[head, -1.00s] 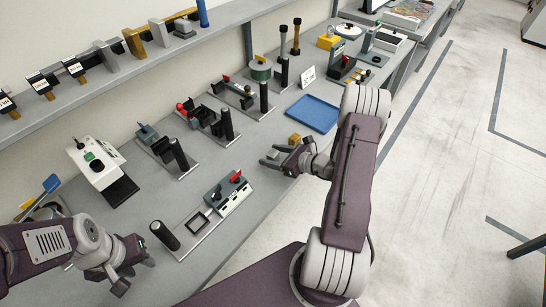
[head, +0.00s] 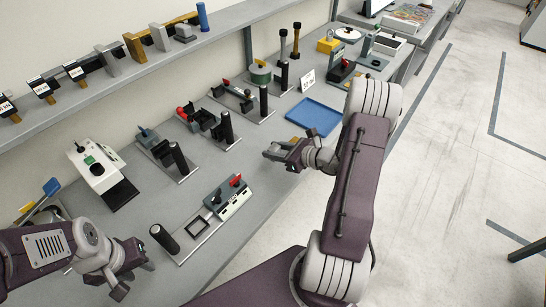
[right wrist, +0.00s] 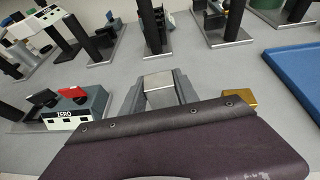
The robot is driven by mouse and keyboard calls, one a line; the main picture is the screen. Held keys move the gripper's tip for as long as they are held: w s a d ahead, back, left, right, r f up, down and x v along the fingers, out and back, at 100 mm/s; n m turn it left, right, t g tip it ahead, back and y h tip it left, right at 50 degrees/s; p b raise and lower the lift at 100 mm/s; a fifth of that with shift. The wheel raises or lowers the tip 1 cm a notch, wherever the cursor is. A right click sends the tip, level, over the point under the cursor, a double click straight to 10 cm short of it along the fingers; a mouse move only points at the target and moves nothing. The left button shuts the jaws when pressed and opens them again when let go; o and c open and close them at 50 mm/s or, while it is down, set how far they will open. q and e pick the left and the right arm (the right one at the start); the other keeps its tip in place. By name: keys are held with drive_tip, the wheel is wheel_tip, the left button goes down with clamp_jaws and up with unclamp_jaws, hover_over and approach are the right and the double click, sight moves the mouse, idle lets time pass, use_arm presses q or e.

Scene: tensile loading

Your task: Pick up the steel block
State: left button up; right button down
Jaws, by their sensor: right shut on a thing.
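The steel block (right wrist: 159,88) is a small grey block with a pale top, seen between the fingers of my right gripper (right wrist: 160,92) in the right wrist view. Those fingers are shut on it. In the head view my right gripper (head: 274,153) is low over the front of the bench, and its fingers mostly hide the block. I cannot tell whether the block still touches the bench. A brass-coloured block (right wrist: 239,97) is just right of the gripper, apart from it. My left gripper (head: 134,274) is open and empty at the lower left.
A blue tray (head: 314,117) lies beyond the right gripper. A device with a red lever (head: 228,195) and several fixtures with black posts stand on the grey bench (head: 255,180). A shelf (head: 110,84) with more blocks runs along the back.

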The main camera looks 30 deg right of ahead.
drive_tip(key=s+d+r, duration=0.6)
drive_tip(key=s+d, duration=0.1)
drive_tip(key=d, duration=0.1)
drive_tip(key=shift+d+r, duration=0.2)
drive_tip(key=shift+d, duration=0.2)
